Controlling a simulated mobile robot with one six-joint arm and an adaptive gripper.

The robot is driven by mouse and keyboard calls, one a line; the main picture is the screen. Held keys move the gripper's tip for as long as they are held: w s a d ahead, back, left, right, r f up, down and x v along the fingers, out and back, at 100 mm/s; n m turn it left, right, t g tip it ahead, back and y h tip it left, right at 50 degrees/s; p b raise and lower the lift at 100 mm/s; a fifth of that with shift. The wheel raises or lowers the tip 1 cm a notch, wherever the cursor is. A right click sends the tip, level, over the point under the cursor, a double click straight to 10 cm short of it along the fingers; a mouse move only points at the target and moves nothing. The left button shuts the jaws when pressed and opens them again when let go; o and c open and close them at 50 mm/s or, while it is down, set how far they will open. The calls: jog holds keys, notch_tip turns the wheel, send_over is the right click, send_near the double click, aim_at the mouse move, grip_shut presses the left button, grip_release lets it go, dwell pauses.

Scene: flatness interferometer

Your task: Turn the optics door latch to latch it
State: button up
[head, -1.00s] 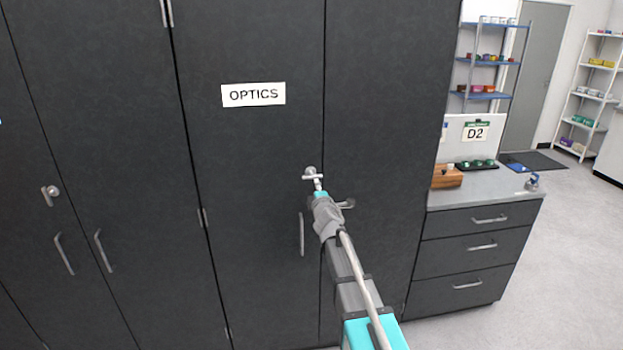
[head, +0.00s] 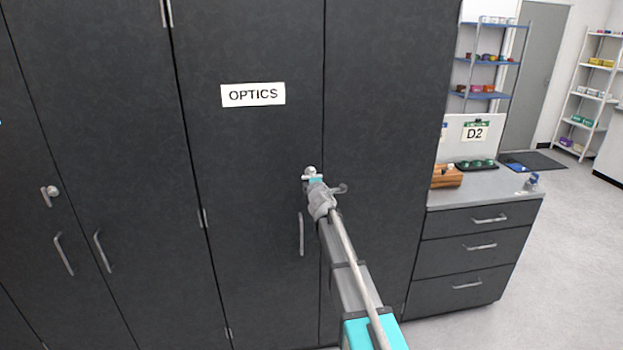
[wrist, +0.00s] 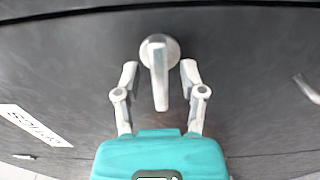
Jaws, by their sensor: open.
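The optics door latch (wrist: 159,75) is a silver lever on a round boss, set on the dark cabinet door below the white OPTICS label (head: 253,94). In the wrist view the lever points down the picture, between the two fingers of my gripper (wrist: 159,82). The fingers are open, one on each side of the lever, with a visible gap on both sides. In the head view my gripper (head: 312,178) is at the latch (head: 309,170) and hides most of its lever.
A vertical door handle (head: 301,234) is just below left of the latch. The cabinet at left has its own latch (head: 50,191) and handles. A drawer counter (head: 478,190) with a wooden block (head: 447,177) stands at right. The floor at far right is clear.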

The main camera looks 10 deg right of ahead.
grip_shut()
jog(key=shift+m, duration=0.3)
jog(key=m, duration=0.8)
jog(key=shift+m, duration=0.3)
jog(key=m, duration=0.4)
jog(key=shift+m, duration=0.3)
jog(key=m, duration=0.3)
jog(key=shift+m, duration=0.3)
